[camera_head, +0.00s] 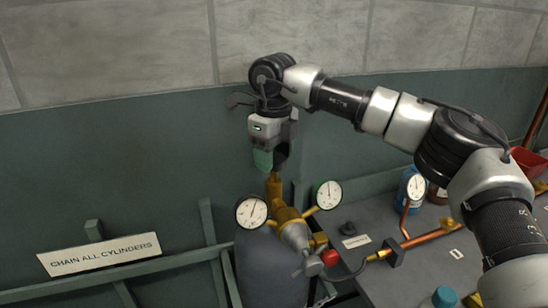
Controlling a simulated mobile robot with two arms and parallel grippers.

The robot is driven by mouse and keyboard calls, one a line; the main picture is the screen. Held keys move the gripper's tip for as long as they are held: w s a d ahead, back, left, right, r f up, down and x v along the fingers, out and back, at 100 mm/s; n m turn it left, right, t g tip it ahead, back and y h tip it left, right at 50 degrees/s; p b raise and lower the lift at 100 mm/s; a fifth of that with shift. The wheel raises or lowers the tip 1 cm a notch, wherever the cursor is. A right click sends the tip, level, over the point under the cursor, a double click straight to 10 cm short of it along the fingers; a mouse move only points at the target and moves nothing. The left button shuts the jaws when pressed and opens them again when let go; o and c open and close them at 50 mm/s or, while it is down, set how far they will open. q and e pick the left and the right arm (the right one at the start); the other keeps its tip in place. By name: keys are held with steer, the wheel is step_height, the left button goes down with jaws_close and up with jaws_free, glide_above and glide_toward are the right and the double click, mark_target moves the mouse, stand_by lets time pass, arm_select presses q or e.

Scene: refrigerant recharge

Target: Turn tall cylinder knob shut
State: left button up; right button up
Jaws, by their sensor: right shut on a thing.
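The tall grey cylinder (268,265) stands upright at the lower middle. Its brass valve (274,187) rises from the top, with a regulator body (295,235) and two round gauges, one on the left (251,211) and one on the right (327,194). My right gripper (270,163) points down from above, directly over the brass valve, and is shut on the knob at its top. The knob is mostly hidden between the fingers, and I cannot tell how far it is turned. A green part shows at the fingertips. My left gripper is out of view.
A red knob (330,257) sits on the regulator's front. A sign (100,254) and green frame bars stand at left.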

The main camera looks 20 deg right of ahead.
mark_target(274, 158)
steer(key=m+b, duration=0.1)
steer(key=m, duration=0.6)
steer(key=shift+b, duration=0.35)
steer(key=m+b, duration=0.1)
steer(key=m, duration=0.5)
steer(key=shift+m, duration=0.3)
steer(key=o, duration=0.9)
steer(key=shift+r, duration=0.15)
step_height(274, 158, up, 11)
steer(key=shift+f, duration=0.2)
